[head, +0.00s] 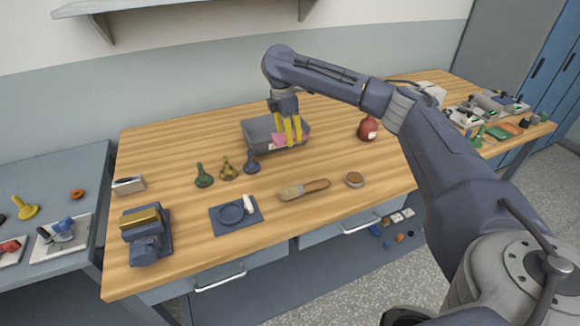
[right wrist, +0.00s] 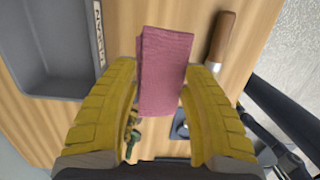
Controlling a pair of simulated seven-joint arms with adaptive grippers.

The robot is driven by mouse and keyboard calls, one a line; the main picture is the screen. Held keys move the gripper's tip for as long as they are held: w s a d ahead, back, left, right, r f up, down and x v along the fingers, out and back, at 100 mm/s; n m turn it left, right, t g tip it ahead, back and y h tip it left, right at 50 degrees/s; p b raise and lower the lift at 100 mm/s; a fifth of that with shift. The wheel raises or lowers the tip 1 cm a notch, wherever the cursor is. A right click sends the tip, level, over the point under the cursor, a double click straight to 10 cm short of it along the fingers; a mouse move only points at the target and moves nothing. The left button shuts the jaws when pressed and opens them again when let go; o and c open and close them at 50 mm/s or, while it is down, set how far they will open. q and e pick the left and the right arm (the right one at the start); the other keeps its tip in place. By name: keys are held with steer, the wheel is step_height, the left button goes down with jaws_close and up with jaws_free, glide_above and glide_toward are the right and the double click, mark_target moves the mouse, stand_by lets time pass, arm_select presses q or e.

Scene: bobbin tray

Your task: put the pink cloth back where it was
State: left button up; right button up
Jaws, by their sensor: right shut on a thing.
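The pink cloth (head: 278,140) is a small folded piece between the yellow fingers of my right gripper (head: 289,140). In the right wrist view the cloth (right wrist: 166,68) sticks out past the fingertips, which close on its sides. In the head view the gripper and cloth overlap the front of the grey tray (head: 257,131). In the right wrist view the tray (right wrist: 62,92) lies to the left of the cloth, with bare wood below it. The cloth's exact height is hard to tell. The inside of the tray is partly hidden by the fingers. My left gripper is out of view.
Green, brass and blue bobbin-like pieces (head: 227,168) stand in front of the tray.

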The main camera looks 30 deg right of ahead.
mark_target(290, 170)
step_height(290, 170, down, 13)
steer(key=shift+f, duration=0.15)
stand_by(0.5)
steer(key=shift+f, duration=0.15)
steer(key=o, duration=1.1)
steer(key=r, duration=0.4)
steer(key=a+r, duration=0.1)
steer(key=r, duration=0.7)
steer(key=shift+w+a+r, duration=0.15)
steer(key=shift+a, duration=0.05)
